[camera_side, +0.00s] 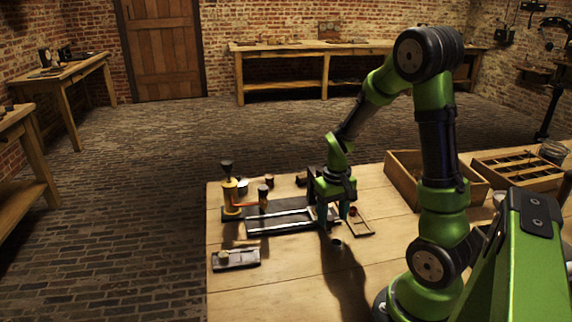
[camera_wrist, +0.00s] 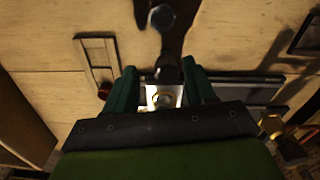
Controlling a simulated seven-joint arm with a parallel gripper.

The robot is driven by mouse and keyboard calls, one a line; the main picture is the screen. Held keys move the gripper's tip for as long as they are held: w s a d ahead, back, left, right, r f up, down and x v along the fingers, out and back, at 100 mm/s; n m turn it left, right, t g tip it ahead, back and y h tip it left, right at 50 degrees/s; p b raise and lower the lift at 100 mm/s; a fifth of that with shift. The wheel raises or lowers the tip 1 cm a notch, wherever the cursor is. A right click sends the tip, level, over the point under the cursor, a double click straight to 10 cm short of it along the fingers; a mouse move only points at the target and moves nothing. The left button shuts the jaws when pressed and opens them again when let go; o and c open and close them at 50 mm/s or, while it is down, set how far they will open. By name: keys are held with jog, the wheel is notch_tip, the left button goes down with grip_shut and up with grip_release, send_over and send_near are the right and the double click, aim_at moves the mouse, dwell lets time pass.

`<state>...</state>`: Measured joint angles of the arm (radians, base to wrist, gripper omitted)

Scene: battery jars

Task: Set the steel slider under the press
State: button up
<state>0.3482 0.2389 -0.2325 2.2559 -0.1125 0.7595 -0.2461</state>
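The steel slider (camera_wrist: 152,92), a small bright plate with a round ring on it, shows between my fingers in the wrist view. My gripper (camera_wrist: 162,88) is over it with the green fingers apart, one on each side. Contact with its sides is not clear. In the side view my gripper (camera_side: 335,217) points down at the right end of a dark track with pale rails (camera_side: 280,228). My fingers largely hide the slider there. The press (camera_side: 231,194), with a brass-coloured column and dark top, stands at the track's left end. Part of it shows in the wrist view (camera_wrist: 271,125).
A flat frame with a small red piece (camera_side: 361,227) lies right of my gripper. A small cup (camera_side: 337,242) stands in front. A dark tray (camera_side: 243,261) lies front left. Wooden boxes (camera_side: 405,178) stand at the right. The front of the table is mostly clear.

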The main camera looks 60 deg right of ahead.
jog(key=shift+w, duration=0.1)
jog(key=shift+a+r, duration=0.1)
jog(key=shift+r, duration=0.05)
notch_tip(320, 180, up, 17)
jog(key=shift+f, duration=0.2)
dwell(0.5)
jog(key=s+a+r+n+t+y, duration=0.1)
jog(key=a+t, duration=0.2)
jog(key=a, duration=0.6)
jog(key=s+a+r+n+t+y, duration=0.1)
jog(key=a+t, duration=0.3)
jog(key=a, duration=0.6)
jog(key=shift+s+a+r+n, duration=0.2)
jog(key=shift+s+a+n, duration=0.1)
jog(key=shift+s+n, duration=0.1)
jog(key=shift+o, duration=0.3)
